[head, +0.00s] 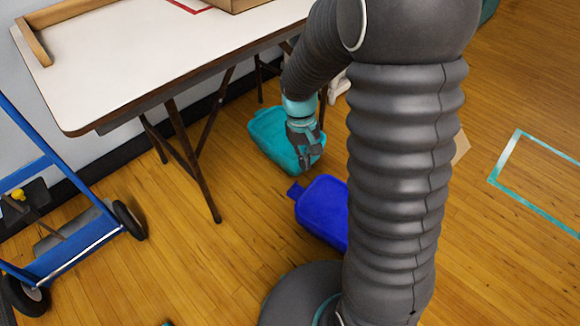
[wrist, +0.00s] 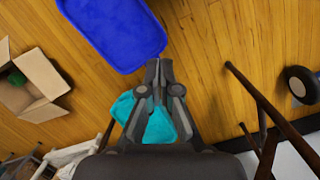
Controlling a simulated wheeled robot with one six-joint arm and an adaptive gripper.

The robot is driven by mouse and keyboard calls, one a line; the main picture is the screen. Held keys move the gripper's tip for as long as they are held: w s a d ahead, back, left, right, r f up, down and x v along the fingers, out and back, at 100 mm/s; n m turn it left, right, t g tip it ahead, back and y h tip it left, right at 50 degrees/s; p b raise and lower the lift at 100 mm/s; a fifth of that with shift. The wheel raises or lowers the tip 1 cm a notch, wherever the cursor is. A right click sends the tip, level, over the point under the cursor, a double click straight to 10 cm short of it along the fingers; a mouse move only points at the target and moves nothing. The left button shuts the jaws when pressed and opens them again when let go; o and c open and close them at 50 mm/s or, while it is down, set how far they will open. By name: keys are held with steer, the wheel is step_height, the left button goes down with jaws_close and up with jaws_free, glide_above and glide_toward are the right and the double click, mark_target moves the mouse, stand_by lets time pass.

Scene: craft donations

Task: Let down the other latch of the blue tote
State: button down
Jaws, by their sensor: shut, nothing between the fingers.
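The blue tote (head: 322,208) stands on the floor, its right part hidden behind my own arm in the head view. In the wrist view the blue tote (wrist: 115,30) is at the top, cut off by the frame, and no latch shows clearly. My gripper (head: 307,168) is shut and empty, above the floor and in front of the teal tote. In the wrist view my gripper (wrist: 158,65) points toward the blue tote's near edge. The other latch is not visible.
A teal tote (head: 268,135) sits behind my gripper by the white table (head: 130,60). Brown table legs (head: 190,155) stand to its left. A blue hand truck (head: 60,245) is at far left. An open cardboard box (wrist: 30,88) is left in the wrist view.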

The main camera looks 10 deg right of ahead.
steer(key=w+f+n, duration=0.1)
steer(key=w+f, duration=0.3)
steer(key=f, duration=0.5)
steer(key=w+f+n+g+h, duration=0.1)
steer(key=w+f, duration=0.3)
steer(key=f, duration=0.6)
steer(key=w+f+n+g, duration=0.1)
steer(key=w+f, duration=0.3)
steer(key=f, duration=0.6)
steer(key=shift+w+a+f+n, duration=0.1)
steer(key=shift+f+n, duration=0.05)
steer(key=shift+n, duration=0.75)
steer(key=n+t, duration=0.1)
glide_toward(299, 194)
steer(key=shift+w+a+r+h, duration=0.15)
steer(key=shift+a+r+h, duration=0.2)
steer(key=shift+a, duration=0.25)
steer(key=shift+w+n, duration=0.2)
steer(key=shift+n, duration=0.3)
steer(key=shift+s+f+b, duration=0.1)
steer(key=shift+f+b, duration=1.4)
steer(key=shift+f, duration=2.4)
steer(key=shift+d, duration=0.1)
